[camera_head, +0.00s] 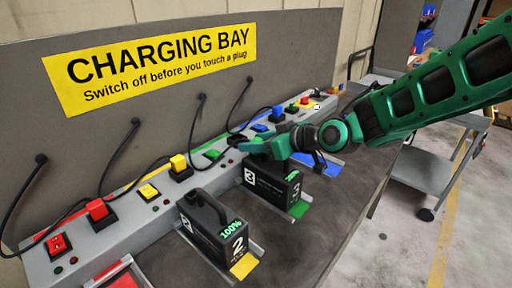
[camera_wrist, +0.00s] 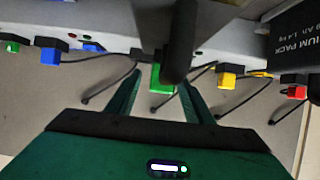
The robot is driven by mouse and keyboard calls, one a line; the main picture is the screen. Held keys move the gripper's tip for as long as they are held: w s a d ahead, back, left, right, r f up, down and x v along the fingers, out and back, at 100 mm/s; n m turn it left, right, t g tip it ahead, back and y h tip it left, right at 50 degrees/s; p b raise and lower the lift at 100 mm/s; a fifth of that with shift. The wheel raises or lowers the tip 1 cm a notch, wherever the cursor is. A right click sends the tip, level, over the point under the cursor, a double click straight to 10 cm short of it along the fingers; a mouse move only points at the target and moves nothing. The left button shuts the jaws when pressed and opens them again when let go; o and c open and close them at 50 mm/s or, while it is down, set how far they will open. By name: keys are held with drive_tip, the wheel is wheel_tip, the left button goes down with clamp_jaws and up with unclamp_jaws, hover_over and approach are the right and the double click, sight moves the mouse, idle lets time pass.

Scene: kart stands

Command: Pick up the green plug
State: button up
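The green plug (camera_wrist: 161,79) shows in the wrist view, at the socket strip, partly covered by a dark upright shape in front of it. My gripper (camera_wrist: 160,84) has its two green fingers apart, one on each side of the plug, with a gap visible on both sides. The fingers look empty; how deep the plug sits between them is hard to tell. In the head view my gripper (camera_head: 250,146) reaches over the strip behind battery pack 3, and it hides most of the green plug there.
Battery pack 3 (camera_head: 266,184) stands close beside my gripper, and battery pack 2 (camera_head: 212,229) stands farther left. Yellow (camera_head: 181,167), red (camera_head: 101,210) and blue (camera_head: 277,112) plugs sit along the strip with black cables. The bench front (camera_head: 330,212) is clear.

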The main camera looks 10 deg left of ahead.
drive_tip(key=c, duration=1)
drive_tip(key=shift+o, duration=0.2)
drive_tip(key=shift+r, duration=0.1)
